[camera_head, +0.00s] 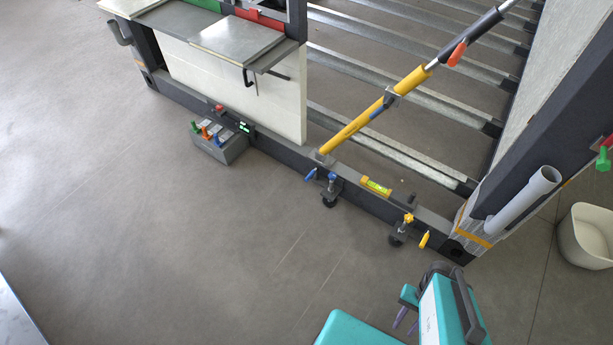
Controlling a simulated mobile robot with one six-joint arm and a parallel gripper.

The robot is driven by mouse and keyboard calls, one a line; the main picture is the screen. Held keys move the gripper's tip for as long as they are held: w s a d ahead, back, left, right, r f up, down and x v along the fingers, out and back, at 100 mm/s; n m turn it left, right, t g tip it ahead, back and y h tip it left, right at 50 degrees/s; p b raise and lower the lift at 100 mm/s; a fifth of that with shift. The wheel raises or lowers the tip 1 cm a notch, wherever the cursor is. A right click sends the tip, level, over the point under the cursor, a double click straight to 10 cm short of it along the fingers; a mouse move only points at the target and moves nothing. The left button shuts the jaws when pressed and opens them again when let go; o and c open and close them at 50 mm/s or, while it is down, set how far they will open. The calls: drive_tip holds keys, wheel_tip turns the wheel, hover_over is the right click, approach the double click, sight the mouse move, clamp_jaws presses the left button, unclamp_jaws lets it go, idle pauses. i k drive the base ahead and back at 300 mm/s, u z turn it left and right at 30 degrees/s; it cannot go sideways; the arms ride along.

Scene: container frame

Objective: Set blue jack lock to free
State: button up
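The blue jack (330,190) stands at the lower frame beam, near the middle of the view, with a dark round foot on the floor. A blue knob sits at its top. A small blue lever (312,174), which looks like its lock, sticks out on its left, tilted; its lock setting cannot be read at this size. My gripper (406,320) is at the bottom right, partly hidden by my teal arm. Its purple fingertips show a small gap between them, and nothing is seen in it. It is well apart from the blue jack, below and to the right.
A yellow jack (402,229) with a yellow lever (424,239) stands right of the blue one. A yellow level (376,187) lies on the beam between them. A grey box (222,150) with coloured levers is at left. A yellow strut (365,118) rises from the beam. Front floor is clear.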

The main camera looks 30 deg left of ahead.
sight(317, 167)
drive_tip(key=z, duration=0.3)
drive_tip(key=k, duration=0.15)
drive_tip(key=u, duration=2.2)
drive_tip(key=k, duration=1.3)
drive_tip(key=z, duration=0.4)
drive_tip(key=i, duration=1.05)
drive_tip(key=u, duration=0.35)
